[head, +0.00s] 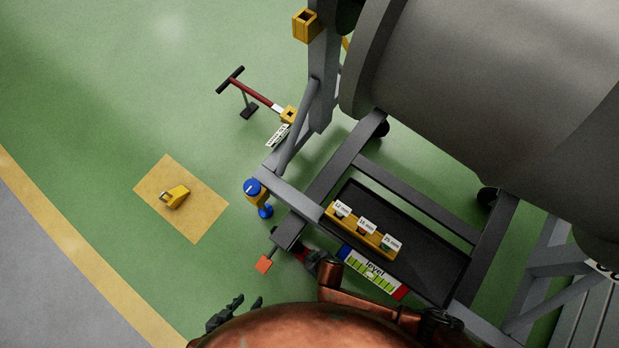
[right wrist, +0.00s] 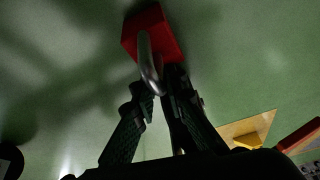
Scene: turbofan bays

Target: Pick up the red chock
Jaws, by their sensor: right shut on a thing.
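The red chock (head: 264,264) shows as a small red block by the near left corner of the grey stand in the head view. In the right wrist view the chock (right wrist: 152,32) has a curved metal handle. My right gripper (right wrist: 158,88) is shut on that handle, with the block beyond the fingertips. I cannot tell whether the chock touches the floor. My left gripper (head: 228,308) is at the bottom of the head view, its fingers apart and empty.
A yellow chock (head: 176,196) lies on a yellow floor patch (head: 200,232). Green floor is clear at left.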

